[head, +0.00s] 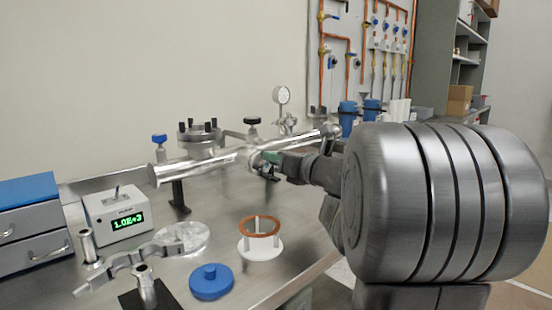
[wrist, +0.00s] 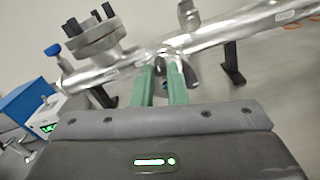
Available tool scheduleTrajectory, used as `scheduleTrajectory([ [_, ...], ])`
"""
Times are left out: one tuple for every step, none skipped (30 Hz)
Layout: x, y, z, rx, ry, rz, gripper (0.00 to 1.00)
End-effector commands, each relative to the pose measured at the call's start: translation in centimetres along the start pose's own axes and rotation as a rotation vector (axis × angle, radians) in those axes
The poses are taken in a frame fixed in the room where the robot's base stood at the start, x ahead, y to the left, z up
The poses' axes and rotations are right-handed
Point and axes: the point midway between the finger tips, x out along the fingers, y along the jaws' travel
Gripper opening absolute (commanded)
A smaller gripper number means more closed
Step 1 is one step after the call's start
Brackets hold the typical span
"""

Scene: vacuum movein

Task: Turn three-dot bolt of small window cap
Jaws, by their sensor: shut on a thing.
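A shiny metal vacuum tube (head: 205,166) runs across the bench, and it also shows in the wrist view (wrist: 120,72). My gripper (head: 263,156) is at a small fitting on the tube's near side. In the wrist view its two green fingers (wrist: 163,70) stand close together against this fitting, with a narrow gap between them. They are shut on a small metal piece at the small window cap, apparently a bolt. The fingers mostly hide it, and its dot marks are too small to see.
A bolted flange (head: 201,138) stands on the tube, with a blue-knobbed valve (head: 159,141) to its left. A gauge controller (head: 116,215), a blue round cap (head: 211,282) and a copper ring (head: 260,227) on a white stand are on the bench. The bench's front edge is near my arm.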

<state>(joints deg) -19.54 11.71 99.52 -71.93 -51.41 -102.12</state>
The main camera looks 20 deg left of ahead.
Motion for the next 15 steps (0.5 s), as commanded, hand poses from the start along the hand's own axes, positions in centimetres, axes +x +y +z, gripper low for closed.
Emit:
scheduleTrajectory([
  [0.0, 0.0, 0.01, 0.006, 0.0, 0.0, 0.0],
  [0.0, 0.01, 0.01, 0.011, 0.0, 0.0, 0.0],
  [0.0, 0.01, 0.02, 0.019, 0.001, 0.0, 0.0],
  [0.0, 0.01, 0.03, 0.028, 0.001, 0.0, 0.0],
  [0.0, 0.02, 0.04, 0.039, 0.001, 0.0, 0.0],
  [0.0, 0.02, 0.06, 0.055, 0.001, 0.0, 0.0],
  [0.0, 0.02, 0.06, 0.069, 0.001, 0.0, 0.0],
  [0.0, 0.03, 0.08, 0.086, 0.001, 0.0, 0.0],
  [0.0, 0.03, 0.09, 0.11, 0.001, 0.0, 0.0],
  [0.0, 0.04, 0.1, 0.13, 0.001, 0.0, 0.0],
  [0.0, 0.04, 0.11, 0.151, 0.001, 0.0, 0.0],
  [0.01, 0.05, 0.13, 0.181, 0.002, 0.0, 0.0],
  [0.01, 0.06, 0.14, 0.207, 0.002, 0.0, 0.0],
  [0.02, 0.07, 0.15, 0.232, 0.002, 0.0, 0.0],
  [0.02, 0.08, 0.17, 0.267, 0.002, 0.0, 0.0],
])
